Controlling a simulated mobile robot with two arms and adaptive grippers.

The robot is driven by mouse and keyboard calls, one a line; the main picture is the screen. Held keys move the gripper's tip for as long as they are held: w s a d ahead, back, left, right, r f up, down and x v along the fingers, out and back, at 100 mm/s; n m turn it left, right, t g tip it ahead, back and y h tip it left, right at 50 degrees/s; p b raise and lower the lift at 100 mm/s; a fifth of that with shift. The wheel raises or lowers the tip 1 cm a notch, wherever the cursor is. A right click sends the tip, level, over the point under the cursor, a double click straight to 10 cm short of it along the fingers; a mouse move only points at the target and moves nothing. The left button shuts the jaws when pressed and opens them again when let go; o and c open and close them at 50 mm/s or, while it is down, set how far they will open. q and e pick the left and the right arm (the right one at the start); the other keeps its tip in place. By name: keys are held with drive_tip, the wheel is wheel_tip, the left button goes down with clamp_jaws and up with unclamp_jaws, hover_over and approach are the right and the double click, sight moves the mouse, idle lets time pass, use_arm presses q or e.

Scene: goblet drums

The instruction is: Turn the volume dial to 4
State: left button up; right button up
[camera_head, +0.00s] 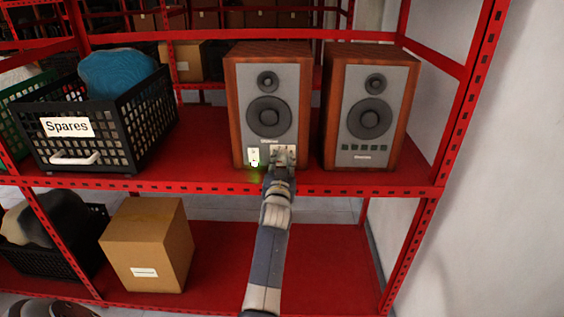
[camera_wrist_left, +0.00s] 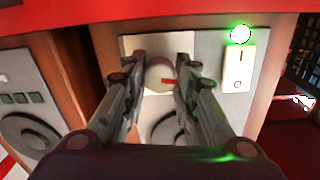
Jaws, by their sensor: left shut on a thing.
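The left speaker (camera_head: 298,100) has a wooden case and a grey front, and stands upright on the upper red shelf. Its volume dial (camera_wrist_left: 153,76) is a pale round knob with a red pointer mark, seen in the left wrist view, where the mark points right. My left gripper (camera_head: 283,155) reaches the speaker's lower front; its fingers (camera_wrist_left: 161,62) are shut on the dial, one on each side. The gripper covers the dial in the head view, and any numbers around it cannot be read. My right gripper is not in view.
A white switch (camera_wrist_left: 237,70) with a glowing green light (camera_wrist_left: 240,34) sits beside the dial. A second speaker (camera_head: 394,125) stands to the right. A black crate labelled Spares (camera_head: 108,135) is on the left. A cardboard box (camera_head: 148,245) sits on the lower shelf.

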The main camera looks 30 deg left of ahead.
use_arm(q)
drive_tip(key=m, duration=0.2)
drive_tip(key=shift+m, duration=0.4)
drive_tip(key=m+p, duration=0.1)
drive_tip(key=m, duration=0.3)
drive_tip(key=shift+r, duration=0.1)
drive_tip(key=m, duration=0.4)
drive_tip(key=shift+p, duration=0.3)
drive_tip(key=m, duration=0.3)
drive_tip(key=shift+r+y+p, duration=0.1)
drive_tip(key=shift+y+p, duration=0.2)
drive_tip(key=shift+p, duration=0.1)
drive_tip(key=m+p, duration=0.1)
drive_tip(key=m, duration=0.3)
drive_tip(key=m+p, duration=0.1)
drive_tip(key=m, duration=0.1)
drive_tip(key=shift+r+m, duration=0.1)
drive_tip(key=shift+m, duration=0.2)
drive_tip(key=m+p, duration=0.2)
drive_tip(key=m, duration=0.2)
drive_tip(key=shift+w+m+p, duration=0.1)
drive_tip(key=shift+m+p, duration=0.45)
drive_tip(key=shift+m, duration=0.95)
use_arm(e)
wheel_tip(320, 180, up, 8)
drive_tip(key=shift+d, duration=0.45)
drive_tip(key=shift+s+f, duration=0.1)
